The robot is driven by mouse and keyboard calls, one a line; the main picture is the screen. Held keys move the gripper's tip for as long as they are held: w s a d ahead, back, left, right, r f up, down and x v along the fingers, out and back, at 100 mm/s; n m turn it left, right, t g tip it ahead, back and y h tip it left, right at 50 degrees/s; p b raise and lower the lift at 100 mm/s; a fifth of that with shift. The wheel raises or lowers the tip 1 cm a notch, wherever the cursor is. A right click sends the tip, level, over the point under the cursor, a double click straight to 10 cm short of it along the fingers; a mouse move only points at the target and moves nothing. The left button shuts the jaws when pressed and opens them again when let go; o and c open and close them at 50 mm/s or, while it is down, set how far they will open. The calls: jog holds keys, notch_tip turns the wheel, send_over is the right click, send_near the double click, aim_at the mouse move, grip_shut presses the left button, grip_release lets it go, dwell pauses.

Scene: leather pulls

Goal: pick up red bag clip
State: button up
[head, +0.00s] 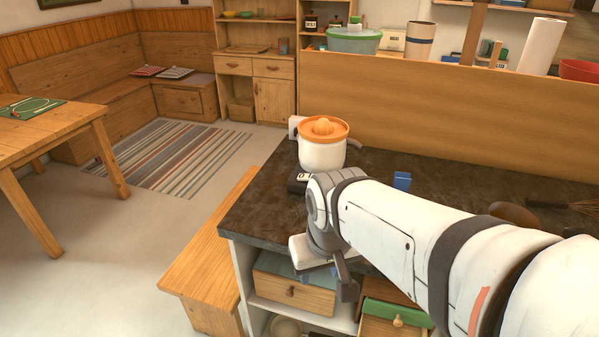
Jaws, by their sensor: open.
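I cannot make out a red bag clip anywhere in the head view. My gripper (328,284) hangs at the end of my arm by the front edge of the dark countertop (262,205), over the drawers below. A dark finger points down. The jaws are open, with nothing visible between them. My arm hides much of the counter and part of the drawers.
A white juicer with an orange top (323,143) stands on the counter, with a small blue object (402,181) to its right. Below are a wooden drawer (288,292) and a green-edged drawer (397,316). A bench (208,255) stands left.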

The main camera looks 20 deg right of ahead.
jog(key=o, duration=0.5)
jog(key=w+d+m, duration=0.1)
jog(key=w+d, duration=0.2)
jog(key=w, duration=0.1)
jog(key=w+d+m+h+p, duration=0.1)
jog(key=w+d+m, duration=0.1)
jog(key=w+d, duration=0.1)
jog(key=w+d+m+h+p, duration=0.1)
jog(key=w+d+m, duration=0.1)
jog(key=w+d, duration=0.1)
jog(key=shift+w+d+f+t, duration=0.1)
jog(key=shift+w+d+t, duration=0.1)
jog(key=shift+w, duration=0.25)
jog(key=shift+w+d+t, duration=0.1)
jog(key=shift+w+t, duration=0.1)
jog(key=shift+w, duration=0.25)
jog(key=shift+m+h, duration=0.3)
jog(key=shift+m, duration=0.6)
jog(key=w+d+f, duration=0.1)
jog(key=w+d, duration=0.1)
jog(key=w+d+f+p, duration=0.1)
jog(key=w+d+f, duration=0.1)
jog(key=shift+w+a+x, duration=0.1)
jog(key=shift+a+x, duration=0.1)
jog(key=shift+x, duration=1.2)
jog(key=shift+w+a+x, duration=0.15)
jog(key=shift+a+x, duration=0.05)
jog(key=shift+x, duration=1.2)
